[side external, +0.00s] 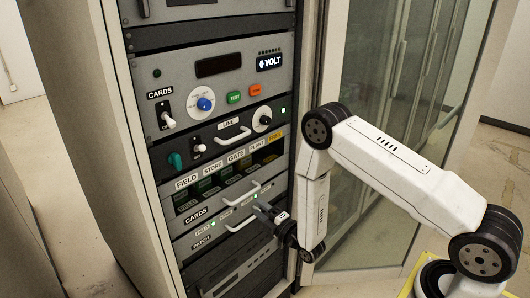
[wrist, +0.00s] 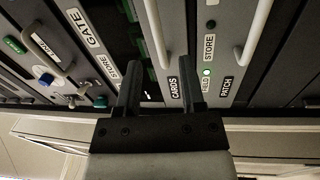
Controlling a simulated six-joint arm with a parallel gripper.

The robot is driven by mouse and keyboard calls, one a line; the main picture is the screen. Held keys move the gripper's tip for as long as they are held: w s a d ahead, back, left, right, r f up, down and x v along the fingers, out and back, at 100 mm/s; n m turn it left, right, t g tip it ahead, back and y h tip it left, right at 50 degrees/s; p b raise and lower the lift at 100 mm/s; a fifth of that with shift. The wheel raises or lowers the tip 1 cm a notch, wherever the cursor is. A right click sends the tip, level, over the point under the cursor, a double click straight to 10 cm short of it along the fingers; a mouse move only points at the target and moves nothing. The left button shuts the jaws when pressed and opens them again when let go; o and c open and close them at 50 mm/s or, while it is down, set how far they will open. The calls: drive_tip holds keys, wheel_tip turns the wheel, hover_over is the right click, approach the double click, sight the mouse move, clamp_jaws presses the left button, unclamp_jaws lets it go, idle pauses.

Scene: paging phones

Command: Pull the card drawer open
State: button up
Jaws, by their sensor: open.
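The card drawer (side external: 197,213) is a grey panel labelled CARDS, low in the rack, and looks flush with the panels around it. Its pale bar handle (side external: 243,194) also shows upright in the wrist view (wrist: 156,32). My gripper (side external: 261,209) is open and empty, just in front of the rack at the right side of the drawer. In the wrist view its two dark fingers (wrist: 158,66) stand either side of the handle's lower end. I cannot tell whether they reach around it or touch it.
The PATCH panel (side external: 203,241) with a similar handle (wrist: 256,32) lies directly below. Above are card slots labelled FIELD, STORE, GATE and PLANT (side external: 258,147), and the LINE panel (side external: 205,133). A glass cabinet door (side external: 385,60) stands open at the right.

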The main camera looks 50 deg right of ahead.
sight(245, 196)
drive_tip(key=shift+s+f+n+t, duration=0.2)
drive_tip(key=shift+s+n+t, duration=0.2)
drive_tip(key=shift+w+r, duration=0.25)
drive_tip(key=shift+w, duration=1.05)
drive_tip(key=shift+w+r, duration=0.3)
drive_tip(key=shift+w, duration=0.95)
drive_tip(key=shift+w+r, duration=0.25)
drive_tip(key=shift+w, duration=1.05)
clamp_jaws()
